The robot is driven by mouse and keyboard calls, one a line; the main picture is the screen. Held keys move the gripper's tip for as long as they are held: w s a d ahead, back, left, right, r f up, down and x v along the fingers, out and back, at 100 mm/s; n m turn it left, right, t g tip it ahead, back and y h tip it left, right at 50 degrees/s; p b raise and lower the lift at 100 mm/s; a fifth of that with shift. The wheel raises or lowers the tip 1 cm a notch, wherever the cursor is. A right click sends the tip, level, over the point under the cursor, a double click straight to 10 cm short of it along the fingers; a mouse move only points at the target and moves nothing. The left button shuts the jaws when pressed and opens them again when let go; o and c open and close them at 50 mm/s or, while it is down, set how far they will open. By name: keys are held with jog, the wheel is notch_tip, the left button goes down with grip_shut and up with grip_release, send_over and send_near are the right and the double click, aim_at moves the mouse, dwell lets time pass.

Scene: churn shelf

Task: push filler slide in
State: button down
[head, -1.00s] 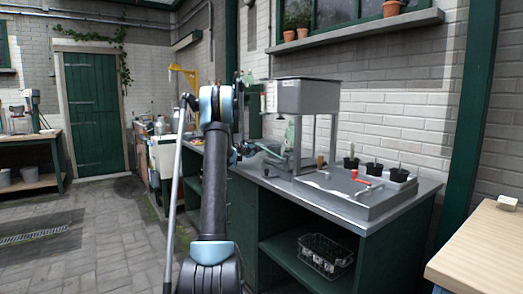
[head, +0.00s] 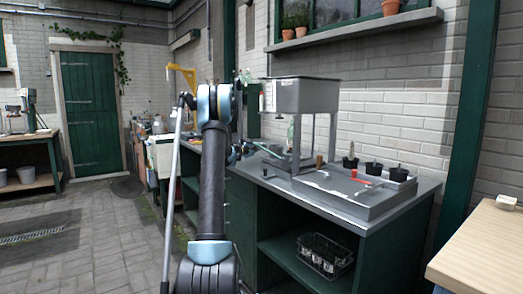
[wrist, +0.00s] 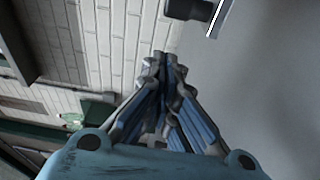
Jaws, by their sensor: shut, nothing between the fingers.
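The filler is a grey metal hopper (head: 304,97) on upright legs at the back of the bench, right of my arm. A black knob or handle end with a bright metal edge (wrist: 190,9) shows at the top of the wrist view; it may be the filler slide's handle, but most of it is out of frame. The slide itself cannot be made out clearly in the head view. My gripper (wrist: 164,60) is shut and empty, its fingertips below and left of the black part, apparently apart from it. In the head view my arm partly hides the gripper.
A wire basket (head: 324,255) stands on the shelf below. A wooden table (head: 485,250) is at the right; the paved floor at left is open.

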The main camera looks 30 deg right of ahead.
jog(key=shift+w, duration=0.65)
jog(key=v, duration=0.9)
jog(key=shift+s+a, duration=0.15)
jog(key=shift+a, duration=0.1)
jog(key=w+m+g, duration=0.1)
jog(key=w+a+g, duration=0.1)
jog(key=g, duration=0.1)
jog(key=shift+w+r+m, duration=0.1)
jog(key=shift+r+m, duration=0.05)
jog(key=shift+m, duration=0.25)
jog(key=shift+w+a+m+g, duration=0.4)
jog(key=shift+m+g, duration=0.1)
jog(key=shift+g, duration=0.4)
jog(key=d, duration=1)
jog(key=shift+s+d, duration=0.1)
jog(key=s, duration=0.2)
jog(key=shift+s+d, duration=0.1)
jog(key=shift+s, duration=0.2)
jog(key=shift+s+d, duration=0.2)
jog(key=shift+s, duration=0.45)
